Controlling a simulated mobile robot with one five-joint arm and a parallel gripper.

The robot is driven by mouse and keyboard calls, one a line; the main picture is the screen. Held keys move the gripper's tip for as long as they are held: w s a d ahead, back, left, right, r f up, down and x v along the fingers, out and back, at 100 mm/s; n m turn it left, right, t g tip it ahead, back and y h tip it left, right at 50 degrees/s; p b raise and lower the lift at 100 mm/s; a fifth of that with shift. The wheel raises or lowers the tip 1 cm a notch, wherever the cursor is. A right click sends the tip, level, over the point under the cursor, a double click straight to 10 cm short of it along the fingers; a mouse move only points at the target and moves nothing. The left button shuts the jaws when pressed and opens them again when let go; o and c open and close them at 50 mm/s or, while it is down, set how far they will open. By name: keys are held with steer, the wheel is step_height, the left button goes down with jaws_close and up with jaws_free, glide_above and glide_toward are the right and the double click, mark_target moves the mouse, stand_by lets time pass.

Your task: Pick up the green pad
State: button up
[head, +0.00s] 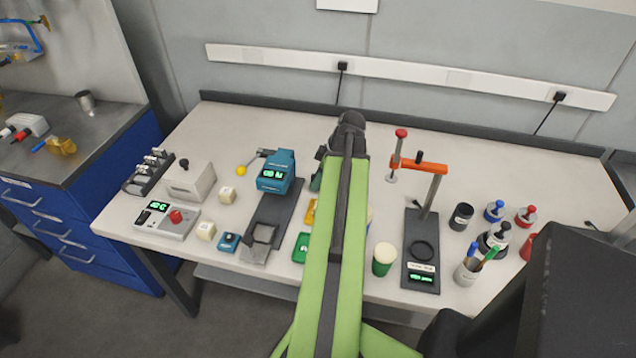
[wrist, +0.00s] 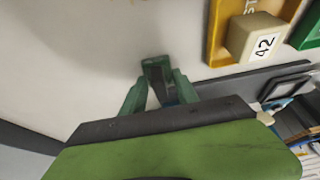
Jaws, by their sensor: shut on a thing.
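In the wrist view my gripper (wrist: 158,82) is shut on a small dark green piece, the green pad (wrist: 155,64), which shows between and just beyond its fingertips. The pad is partly hidden by the fingers. Its gap to the pale bench top is hard to judge. In the head view my green arm reaches over the bench and hides most of the gripper and pad.
A yellow tray (wrist: 217,40) with a cream block (wrist: 254,38) marked 42 lies right of the gripper. A green tray (head: 301,248) lies left of my arm. A teal device (head: 275,171) and a stand with an orange arm (head: 425,167) flank my arm.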

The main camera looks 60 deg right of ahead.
mark_target(313, 175)
jaws_close()
steer(key=shift+r+p, duration=0.6)
step_height(313, 175, up, 4)
steer(key=p, duration=0.3)
steer(key=shift+f+p, duration=0.1)
steer(key=shift+p, duration=0.3)
steer(key=s+d+r+p, duration=0.3)
steer(key=s+r+p, duration=0.3)
steer(key=s, duration=0.5)
steer(key=shift+d, duration=0.3)
steer(key=shift+o, duration=1.1)
jaws_free()
steer(key=c, duration=0.6)
